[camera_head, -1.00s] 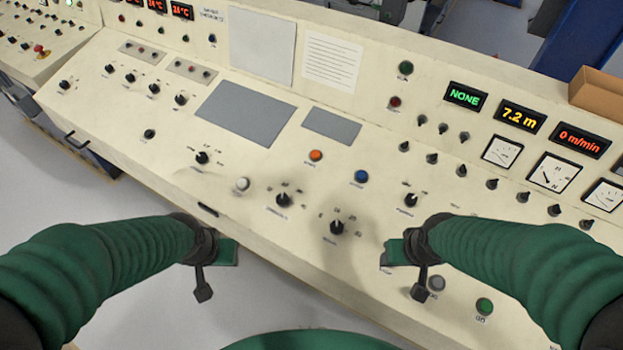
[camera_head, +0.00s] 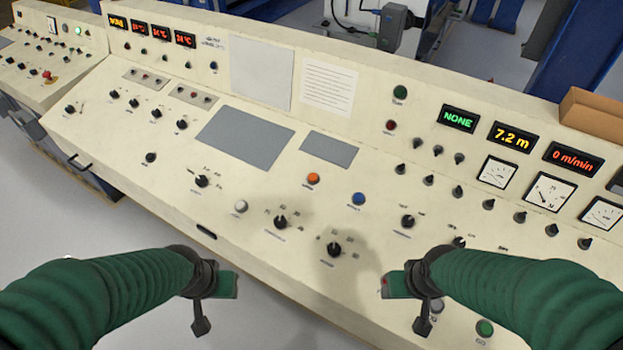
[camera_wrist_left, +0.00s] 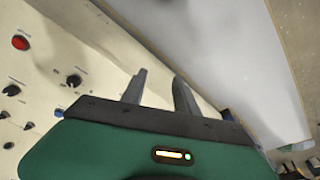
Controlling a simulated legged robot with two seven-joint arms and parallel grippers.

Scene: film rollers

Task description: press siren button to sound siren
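The cream control console (camera_head: 130,195) carries several round buttons. An orange button (camera_head: 313,178), a blue button (camera_head: 358,198) and a white button (camera_head: 241,206) sit mid-panel. A green button (camera_head: 485,327) is at the lower right. The labels are too small to read, so I cannot tell which is the siren button. My left gripper (camera_head: 227,284) is in front of the console's front edge, apart from the buttons. In the left wrist view its fingers (camera_wrist_left: 160,90) are spread and empty. My right gripper (camera_head: 394,285) is over the lower right panel; its finger gap is not clear.
Black knobs (camera_head: 334,249) stand among the buttons. Lit displays (camera_head: 512,137) and dial gauges (camera_head: 549,191) line the raised back. A brown box (camera_head: 592,112) sits on top at the right. A second console (camera_head: 50,50) stands at the far left. Grey floor is open at the lower left.

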